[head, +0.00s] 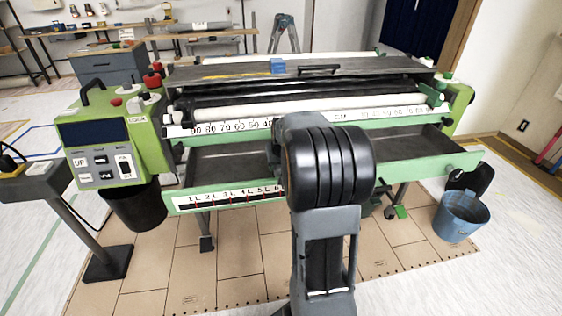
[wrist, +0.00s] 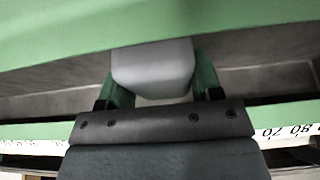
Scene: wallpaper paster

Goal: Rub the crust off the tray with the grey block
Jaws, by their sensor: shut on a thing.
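The tray is the long grey trough (head: 230,158) with green walls along the front of the machine. In the wrist view its grey inside (wrist: 50,100) runs across behind my gripper. My gripper (wrist: 155,78) has its green fingers shut on the sides of the grey block (wrist: 152,62). The block is over or in the tray; I cannot tell whether it touches the bottom. In the head view my arm hides the gripper, the block and the tray's middle. I cannot make out any crust on the visible parts of the tray.
The pasting machine has a green control box (head: 105,140) at its left end. A black bin (head: 137,207) stands below that, and a blue bucket (head: 460,217) stands on the floor at right. A small blue thing (head: 278,66) sits on the machine's top.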

